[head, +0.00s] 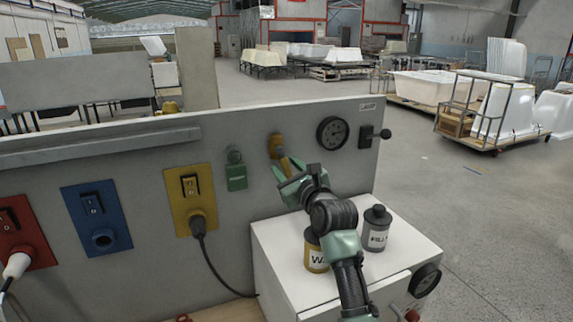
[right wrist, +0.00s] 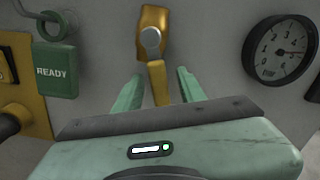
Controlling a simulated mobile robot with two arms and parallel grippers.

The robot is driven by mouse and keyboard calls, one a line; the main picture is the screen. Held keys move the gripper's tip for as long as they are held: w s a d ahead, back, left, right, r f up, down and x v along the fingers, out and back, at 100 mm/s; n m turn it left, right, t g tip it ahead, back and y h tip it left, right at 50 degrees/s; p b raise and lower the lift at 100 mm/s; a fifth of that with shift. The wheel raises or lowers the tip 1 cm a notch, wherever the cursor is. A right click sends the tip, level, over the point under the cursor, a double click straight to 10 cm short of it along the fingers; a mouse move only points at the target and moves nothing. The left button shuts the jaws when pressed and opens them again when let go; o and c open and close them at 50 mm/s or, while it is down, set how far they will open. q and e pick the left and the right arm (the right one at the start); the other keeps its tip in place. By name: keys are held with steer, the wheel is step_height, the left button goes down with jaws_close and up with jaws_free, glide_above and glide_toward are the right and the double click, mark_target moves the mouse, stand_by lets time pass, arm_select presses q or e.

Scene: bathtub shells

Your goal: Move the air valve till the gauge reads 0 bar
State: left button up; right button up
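The yellow air valve (head: 275,146) sits on the grey panel, its lever hanging down; it also shows in the right wrist view (right wrist: 153,30). My right gripper (head: 284,172) is at the valve, and in the right wrist view its green fingers (right wrist: 158,92) are spread on both sides of the yellow lever (right wrist: 158,82), with gaps at each side. The round black gauge (head: 332,133) is right of the valve. In the right wrist view the gauge (right wrist: 281,50) has its needle pointing right; the exact reading is too small to tell. My left gripper is not in view.
A green READY tag (head: 237,177) hangs left of the valve, beside a yellow switch box (head: 194,198) with a cable. A black lever switch (head: 372,136) is right of the gauge. A yellow can (head: 315,257) and a grey can (head: 376,230) stand on the white cabinet (head: 285,245).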

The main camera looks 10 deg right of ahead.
steer(key=shift+f, duration=0.1)
steer(key=shift+w, duration=0.1)
jaws_close()
stand_by(1.3)
